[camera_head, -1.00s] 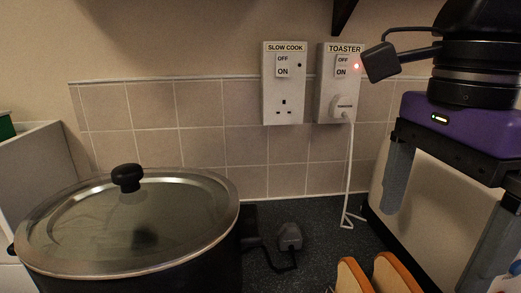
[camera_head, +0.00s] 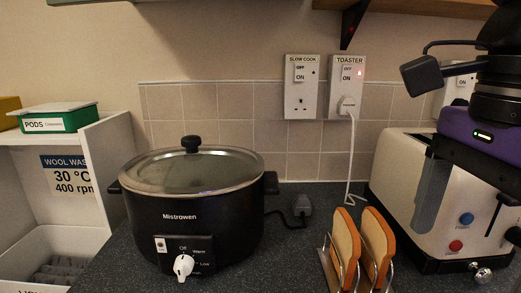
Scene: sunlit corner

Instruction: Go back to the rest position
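My gripper (camera_head: 468,207) is at the right of the head view, in front of the cream toaster (camera_head: 402,170). Its purple body shows a small lit light. Its two grey fingers point down and stand wide apart, with nothing seen between them but the toaster behind. I cannot tell whether the fingers touch the toaster.
A black slow cooker (camera_head: 190,215) with a glass lid stands on the dark counter. Bread slices (camera_head: 346,241) stand in a wire rack. The slow cooker socket (camera_head: 301,87) is empty; the toaster socket (camera_head: 347,85) holds a white plug. A black plug (camera_head: 301,206) lies loose.

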